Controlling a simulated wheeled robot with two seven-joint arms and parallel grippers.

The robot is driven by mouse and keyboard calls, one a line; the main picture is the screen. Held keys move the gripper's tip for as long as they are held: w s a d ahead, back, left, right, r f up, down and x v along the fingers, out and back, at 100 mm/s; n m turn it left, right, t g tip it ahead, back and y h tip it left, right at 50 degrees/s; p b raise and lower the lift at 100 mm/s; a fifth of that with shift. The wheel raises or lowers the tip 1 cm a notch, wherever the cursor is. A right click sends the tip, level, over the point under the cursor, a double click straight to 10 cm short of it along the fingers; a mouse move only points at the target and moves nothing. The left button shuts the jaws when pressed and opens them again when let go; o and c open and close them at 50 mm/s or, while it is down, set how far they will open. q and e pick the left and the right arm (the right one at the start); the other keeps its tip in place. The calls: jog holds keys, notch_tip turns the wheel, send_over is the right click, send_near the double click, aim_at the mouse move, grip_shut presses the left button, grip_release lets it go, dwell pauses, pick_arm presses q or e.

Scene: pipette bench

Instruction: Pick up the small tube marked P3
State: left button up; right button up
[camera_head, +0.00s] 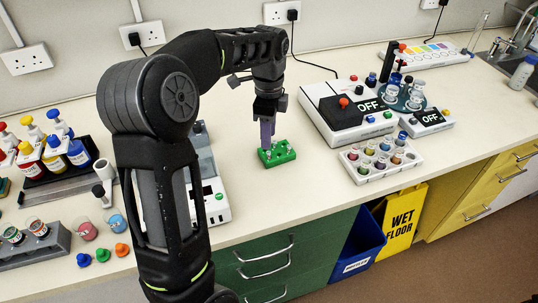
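A small green rack (287,157) lies on the bench in the middle, with a few small pale tubes or pegs in it. No P3 marking can be read at this size. My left gripper (267,146) points straight down at the rack's back left part, its fingertips at or just above the rack. The fingers overlap in this view, so the gap between them and anything held there are hidden. My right gripper is not in view.
A white rack of coloured-cap tubes (408,166) and a white device marked OFF (326,128) stand to the right. A white instrument (215,210) is close on the left, partly behind my arm. Bench is clear in front of the green rack.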

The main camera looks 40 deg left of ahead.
aim_at(268, 152)
pick_arm(q)
jog(key=shift+s+d+f+p, duration=0.15)
jog(key=shift+f+p, duration=0.55)
jog(key=shift+f, duration=1.95)
grip_shut()
